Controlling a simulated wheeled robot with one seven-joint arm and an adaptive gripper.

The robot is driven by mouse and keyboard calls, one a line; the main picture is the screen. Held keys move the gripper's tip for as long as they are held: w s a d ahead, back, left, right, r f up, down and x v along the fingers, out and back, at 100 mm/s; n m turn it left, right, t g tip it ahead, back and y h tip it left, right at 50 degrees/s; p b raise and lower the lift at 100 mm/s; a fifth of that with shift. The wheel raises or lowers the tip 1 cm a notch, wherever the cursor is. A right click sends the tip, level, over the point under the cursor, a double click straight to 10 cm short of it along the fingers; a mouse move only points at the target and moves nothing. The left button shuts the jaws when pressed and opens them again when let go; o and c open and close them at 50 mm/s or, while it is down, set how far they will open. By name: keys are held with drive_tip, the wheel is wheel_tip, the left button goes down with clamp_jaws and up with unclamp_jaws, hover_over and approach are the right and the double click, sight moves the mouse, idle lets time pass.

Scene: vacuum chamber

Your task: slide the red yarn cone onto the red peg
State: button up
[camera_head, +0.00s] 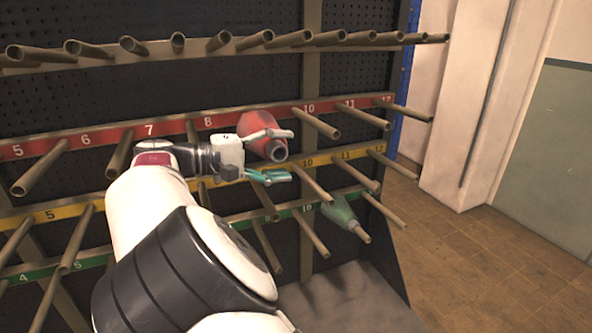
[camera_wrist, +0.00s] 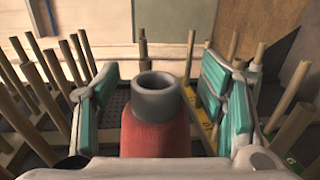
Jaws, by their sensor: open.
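The red yarn cone (camera_head: 258,128) is at the red rail (camera_head: 180,125), between the numbers 8 and 10. Its wide end is toward the rail and its grey hollow nose points outward. Any peg inside it is hidden. In the wrist view the cone (camera_wrist: 158,137) lies between the two finger pads, with gaps visible on both sides. My gripper (camera_head: 286,155) is open, with one finger above the cone's nose and one below it in the head view. No contact with the cone shows.
A green cone (camera_head: 339,211) is on the green rail at the lower right. Bare pegs stick out around my gripper, including a red-rail peg (camera_head: 317,123) to the right and a yellow-rail peg (camera_head: 312,183) below. Open floor (camera_head: 480,260) lies to the right.

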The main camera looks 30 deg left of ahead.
drive_tip(key=s+p, duration=0.1)
drive_tip(key=s+d+p, duration=0.1)
drive_tip(key=shift+d+r+p, duration=0.3)
drive_tip(key=shift+p, duration=0.1)
drive_tip(key=s+d+p, duration=0.7)
drive_tip(key=d+p, duration=0.1)
drive_tip(key=shift+d, duration=0.3)
drive_tip(key=shift+w+d, duration=0.1)
idle(0.5)
